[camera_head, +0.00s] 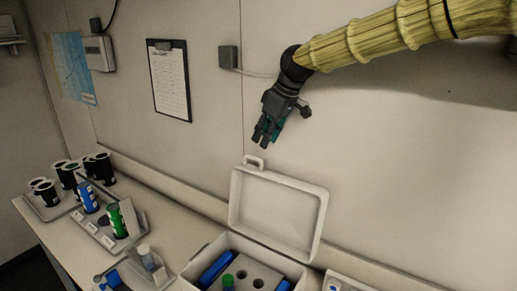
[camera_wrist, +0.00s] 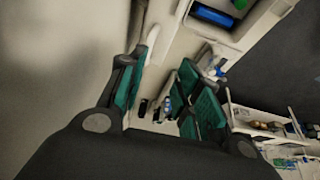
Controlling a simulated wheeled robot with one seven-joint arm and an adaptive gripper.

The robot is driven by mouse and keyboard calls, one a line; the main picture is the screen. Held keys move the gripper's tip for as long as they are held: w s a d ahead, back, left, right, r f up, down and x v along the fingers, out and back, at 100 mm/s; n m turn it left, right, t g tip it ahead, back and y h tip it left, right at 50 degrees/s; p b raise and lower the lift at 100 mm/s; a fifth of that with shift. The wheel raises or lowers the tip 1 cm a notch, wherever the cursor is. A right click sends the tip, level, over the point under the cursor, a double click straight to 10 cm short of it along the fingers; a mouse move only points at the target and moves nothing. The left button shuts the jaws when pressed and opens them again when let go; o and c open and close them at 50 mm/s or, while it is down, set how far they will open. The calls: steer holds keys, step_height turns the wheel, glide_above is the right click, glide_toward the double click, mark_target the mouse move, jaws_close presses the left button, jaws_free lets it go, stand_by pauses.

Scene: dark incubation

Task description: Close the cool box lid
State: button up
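The white cool box (camera_head: 217,247) stands on the bench at the lower middle of the head view. Its lid (camera_head: 278,209) is open, standing up on the wall side, with a handle at its upper left. Blue packs and a green-capped item sit inside the box. My gripper (camera_head: 265,143) hangs above the lid's upper edge and handle, with its fingers pointing down. In the wrist view my gripper (camera_wrist: 160,70) has its green-padded fingers apart with nothing between them. Part of the box with a blue pack (camera_wrist: 212,15) shows at the top there.
Left of the box are a rack with a blue tube (camera_head: 88,197) and a green tube (camera_head: 116,221), a tray of black containers (camera_head: 69,176), and a small tray of clear vessels (camera_head: 147,259). A clipboard (camera_head: 170,80) and wall socket (camera_head: 229,57) are on the wall.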

mark_target(258, 159)
steer(key=w+f, duration=0.1)
steer(key=f, duration=0.1)
steer(key=w+a+f+p, duration=0.1)
steer(key=w+f, duration=0.3)
steer(key=shift+a+f+p, duration=0.2)
steer(key=shift+a+p, duration=0.15)
steer(key=shift+w+a+f, duration=0.1)
steer(key=shift+a+f, duration=0.05)
steer(key=shift+f, duration=0.15)
steer(key=shift+s+f+p, duration=0.25)
steer(key=shift+s+p, duration=0.05)
steer(key=shift+s+a, duration=0.1)
steer(key=shift+s, duration=0.35)
steer(key=shift+w+a+f, duration=0.15)
steer(key=shift+w+f, duration=0.45)
steer(key=shift+w, duration=0.05)
steer(key=shift+s+r, duration=0.3)
steer(key=shift+s, duration=0.15)
jaws_close()
steer(key=shift+w+f, duration=0.1)
